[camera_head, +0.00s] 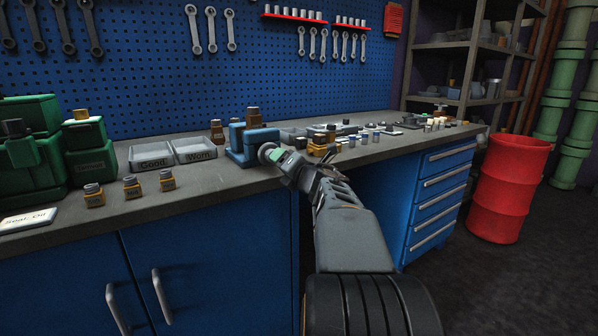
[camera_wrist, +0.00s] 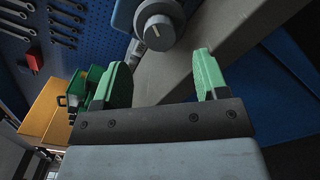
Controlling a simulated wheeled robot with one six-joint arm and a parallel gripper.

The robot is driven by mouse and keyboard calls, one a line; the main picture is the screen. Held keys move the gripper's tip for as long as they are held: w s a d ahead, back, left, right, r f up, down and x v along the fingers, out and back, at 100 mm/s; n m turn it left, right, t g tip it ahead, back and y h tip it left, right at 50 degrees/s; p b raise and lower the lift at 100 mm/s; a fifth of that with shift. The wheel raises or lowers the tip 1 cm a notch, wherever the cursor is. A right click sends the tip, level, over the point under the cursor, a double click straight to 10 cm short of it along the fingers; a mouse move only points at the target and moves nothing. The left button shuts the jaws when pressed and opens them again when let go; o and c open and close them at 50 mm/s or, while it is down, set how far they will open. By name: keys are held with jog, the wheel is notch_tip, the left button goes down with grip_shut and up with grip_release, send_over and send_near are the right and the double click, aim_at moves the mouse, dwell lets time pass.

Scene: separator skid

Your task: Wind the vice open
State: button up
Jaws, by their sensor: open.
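The blue vice (camera_head: 250,143) stands on the grey workbench near its front edge. Its round grey screw knob (camera_head: 266,152) faces the front of the bench. In the wrist view the knob (camera_wrist: 158,27) shows at the top centre, with a pale line across its face and part of the blue vice body (camera_wrist: 124,14) to its left. My gripper (camera_wrist: 160,70) has green fingers spread apart, with nothing between them. The knob appears beyond the fingertips, roughly between them. In the head view my gripper (camera_head: 277,156) is close to the knob; whether it touches cannot be told.
Trays labelled Good (camera_head: 153,155) and Worn (camera_head: 195,150) lie left of the vice. Several small bottles (camera_head: 132,187) and green containers (camera_head: 88,150) stand further left. Small parts crowd the bench to the right. A red drum (camera_head: 508,190) stands on the floor at right.

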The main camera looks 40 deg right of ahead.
jog(key=s+a, duration=0.1)
jog(key=s, duration=0.6)
jog(key=shift+s+p, duration=0.3)
jog(key=shift+p, duration=0.1)
jog(key=w+a+r+m+g+h+p, duration=0.1)
jog(key=a+r+m+g+h+p, duration=0.45)
jog(key=m+p, duration=0.85)
jog(key=s+a+f+m+g+y+p, duration=0.1)
jog(key=s+a+m+g+y+p, duration=0.3)
jog(key=a, duration=0.6)
jog(key=s+a+f+m+g+y+p, duration=0.1)
jog(key=s+a+m+g+y+p, duration=0.3)
jog(key=s+a+m+p, duration=0.2)
jog(key=s+a+p, duration=0.2)
jog(key=a+p, duration=0.1)
jog(key=a, duration=0.1)
jog(key=shift+s+g, duration=0.35)
